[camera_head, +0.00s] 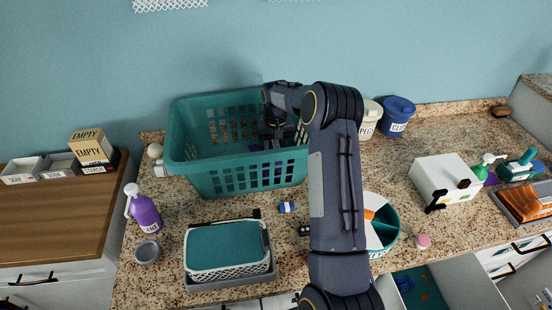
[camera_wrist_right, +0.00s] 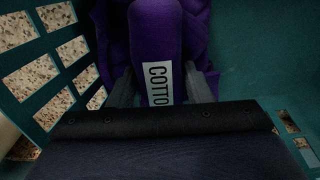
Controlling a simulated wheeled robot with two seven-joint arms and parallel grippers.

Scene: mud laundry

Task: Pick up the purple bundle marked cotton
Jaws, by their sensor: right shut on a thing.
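More purple cloth shows behind the bundle. My left gripper is not in either view.
Basket walls stand close around my right gripper. A purple spray bottle (camera_head: 144,210) and a lined wire basket (camera_head: 228,250) are in front at left. White and blue canisters (camera_head: 397,117) stand behind at right. A white box (camera_head: 445,182) sits on the right counter.

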